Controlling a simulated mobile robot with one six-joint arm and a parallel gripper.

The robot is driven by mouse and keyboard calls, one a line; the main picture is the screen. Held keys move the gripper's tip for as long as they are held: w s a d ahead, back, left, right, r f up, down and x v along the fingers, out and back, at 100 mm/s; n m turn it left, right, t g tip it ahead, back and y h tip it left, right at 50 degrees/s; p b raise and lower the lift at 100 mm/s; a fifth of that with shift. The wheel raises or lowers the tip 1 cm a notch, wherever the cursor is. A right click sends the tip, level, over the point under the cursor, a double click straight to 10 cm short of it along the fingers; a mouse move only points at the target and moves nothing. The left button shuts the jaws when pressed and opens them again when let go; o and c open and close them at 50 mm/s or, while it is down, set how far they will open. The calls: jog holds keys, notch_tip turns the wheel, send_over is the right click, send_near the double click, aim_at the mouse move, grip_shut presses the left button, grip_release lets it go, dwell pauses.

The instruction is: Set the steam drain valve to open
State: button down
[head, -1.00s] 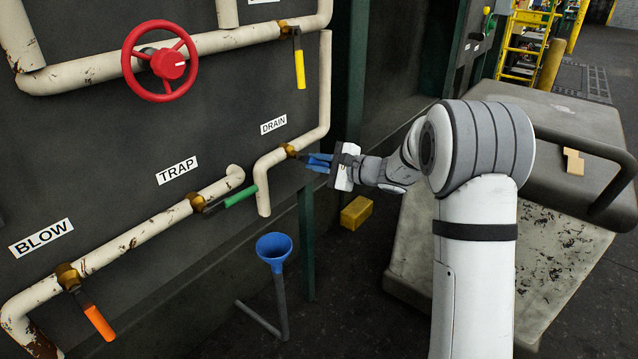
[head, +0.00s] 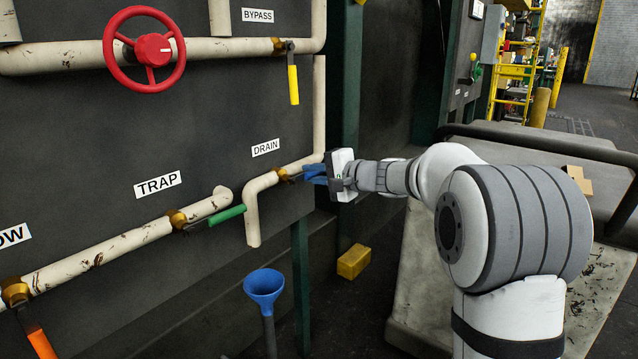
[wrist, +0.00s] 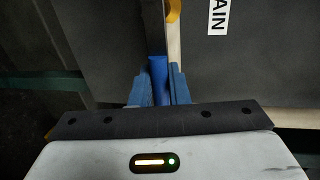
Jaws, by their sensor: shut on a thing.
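The drain valve has a brass body (head: 283,174) on a cream pipe, under the "DRAIN" label (head: 265,148). Its blue handle shows in the wrist view (wrist: 158,70) between two blue fingers. My gripper (head: 314,172) is at the right of the valve body, shut on this handle. In the head view the handle and the blue fingers blend, so the handle's exact angle is hard to read. In the wrist view the handle runs away from me, close beside the cream pipe (wrist: 174,45).
The trap valve's green handle (head: 227,215) is at left, with an orange handle (head: 40,342) lower left. The bypass valve's yellow handle (head: 294,85) hangs above. A red handwheel (head: 152,50), blue funnel (head: 264,288) and yellow block (head: 353,261) are nearby.

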jog(key=shift+a+r, duration=0.15)
jog(key=shift+a, duration=0.1)
jog(key=c, duration=1.6)
grip_release()
jog(key=shift+o, duration=0.7)
jog(key=shift+d, duration=0.1)
jog(key=p+v, duration=0.1)
jog(key=v, duration=0.6)
jog(key=shift+s+d+p, duration=0.2)
jog(key=shift+d+p, duration=0.1)
jog(key=shift+p, duration=0.05)
jog(key=s+r+n+g+h+p, duration=0.2)
jog(key=s+r+g+p, duration=0.15)
jog(key=s+p, duration=0.55)
jog(key=s+r+n+g+h+p, duration=0.25)
jog(key=s+r+p, duration=0.25)
jog(key=s+p, duration=0.35)
jog(key=s+d+r+n+h+p, duration=0.1)
jog(key=s+d+r+h+p, duration=0.1)
jog(key=s+p, duration=0.3)
jog(key=s+d+r+n+h+p, duration=0.1)
jog(key=s+d+r+h+p, duration=0.2)
jog(key=s+p, duration=0.3)
jog(key=s+d+r+n+g+h+p, duration=0.1)
jog(key=s+d+r+h+p, duration=0.2)
jog(key=s+d+p, duration=0.2)
jog(key=shift+s+p, duration=0.4)
jog(key=shift+s, duration=0.35)
